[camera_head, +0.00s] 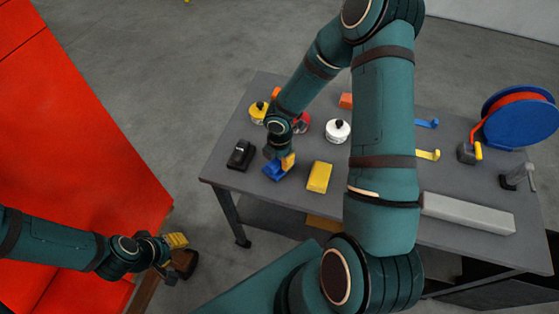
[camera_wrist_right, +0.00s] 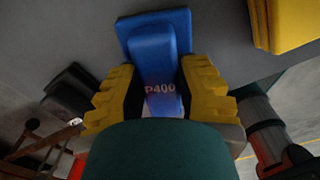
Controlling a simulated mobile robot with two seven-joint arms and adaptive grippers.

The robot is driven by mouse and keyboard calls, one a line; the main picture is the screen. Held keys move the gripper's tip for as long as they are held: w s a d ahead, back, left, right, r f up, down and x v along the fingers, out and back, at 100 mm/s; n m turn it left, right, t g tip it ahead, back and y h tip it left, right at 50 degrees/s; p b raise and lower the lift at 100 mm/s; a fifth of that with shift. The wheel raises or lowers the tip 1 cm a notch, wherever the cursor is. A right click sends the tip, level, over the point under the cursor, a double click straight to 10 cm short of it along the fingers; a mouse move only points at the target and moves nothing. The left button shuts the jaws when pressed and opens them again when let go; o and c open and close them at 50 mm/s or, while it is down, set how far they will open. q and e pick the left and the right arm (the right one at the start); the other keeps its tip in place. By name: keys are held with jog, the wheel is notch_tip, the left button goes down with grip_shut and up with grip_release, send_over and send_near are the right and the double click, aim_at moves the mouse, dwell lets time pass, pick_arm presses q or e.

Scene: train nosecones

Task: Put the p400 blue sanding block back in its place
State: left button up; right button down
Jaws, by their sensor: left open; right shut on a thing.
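The blue sanding block (camera_head: 274,172) is at the near left part of the grey table, between a black block and a yellow block. In the right wrist view the blue sanding block (camera_wrist_right: 155,48) shows its P400 mark. My right gripper (camera_head: 284,162) is shut on it, with a yellow finger on each side in the right wrist view (camera_wrist_right: 160,85). Whether the block touches the tabletop I cannot tell. My left gripper (camera_head: 176,250) is open, low at the left beside the red body, away from the table.
The black block (camera_head: 240,155) and yellow block (camera_head: 319,177) flank the held block closely. A white tin (camera_head: 337,132), yellow tin (camera_head: 258,112) and red tin (camera_head: 302,123) stand behind. A long grey bar (camera_head: 468,213) and hose reel (camera_head: 520,118) are at right. A red body (camera_head: 75,140) is left.

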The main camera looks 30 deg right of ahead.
jog(key=shift+f, duration=0.4)
jog(key=shift+f, duration=0.15)
jog(key=c, duration=0.7)
grip_release()
jog(key=shift+c, duration=0.2)
